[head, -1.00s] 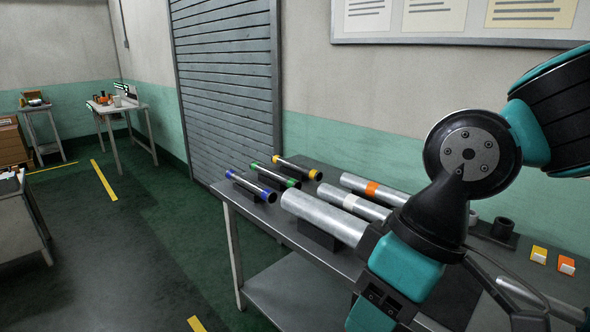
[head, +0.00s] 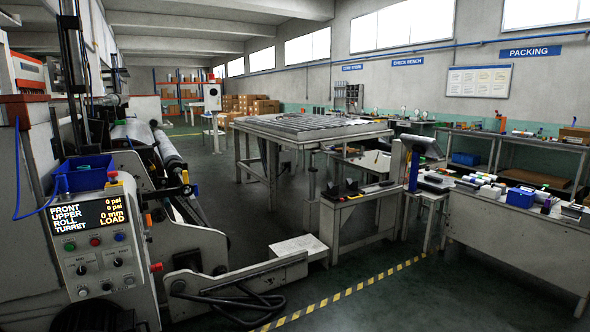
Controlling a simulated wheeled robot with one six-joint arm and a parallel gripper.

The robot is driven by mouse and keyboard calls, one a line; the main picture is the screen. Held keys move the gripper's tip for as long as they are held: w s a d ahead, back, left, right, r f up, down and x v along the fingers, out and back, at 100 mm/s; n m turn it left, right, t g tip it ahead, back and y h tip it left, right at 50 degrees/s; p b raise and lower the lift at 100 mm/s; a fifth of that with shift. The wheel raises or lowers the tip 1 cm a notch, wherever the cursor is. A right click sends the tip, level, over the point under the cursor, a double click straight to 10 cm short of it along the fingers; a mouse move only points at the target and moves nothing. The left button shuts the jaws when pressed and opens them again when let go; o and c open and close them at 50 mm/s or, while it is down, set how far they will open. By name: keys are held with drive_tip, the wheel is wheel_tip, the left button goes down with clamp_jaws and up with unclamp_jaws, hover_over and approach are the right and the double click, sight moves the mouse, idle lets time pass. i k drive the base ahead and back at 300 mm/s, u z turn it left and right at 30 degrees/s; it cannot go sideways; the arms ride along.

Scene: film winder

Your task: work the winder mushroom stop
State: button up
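The winder (head: 185,245) stands at the left of the head view. Its grey control panel (head: 99,265) faces me, with a lit display (head: 98,214) reading FRONT, UPPER, ROLL and TURRET, the last showing LOAD. A red knob (head: 157,267) sticks out from the panel's right side and looks like a mushroom stop. A small red button (head: 95,242) sits under the display between a green and a blue one. Another small red part (head: 112,174) shows above the panel. Whether any is pressed is too small to tell. My gripper is out of view.
A blue bin (head: 86,174) sits above the panel. A low grey arm with black bars (head: 235,277) juts right from the winder's foot.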

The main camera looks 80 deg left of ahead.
sight(112, 175)
drive_tip(key=u, duration=3.9)
drive_tip(key=i, duration=2.6)
drive_tip(key=z, duration=0.35)
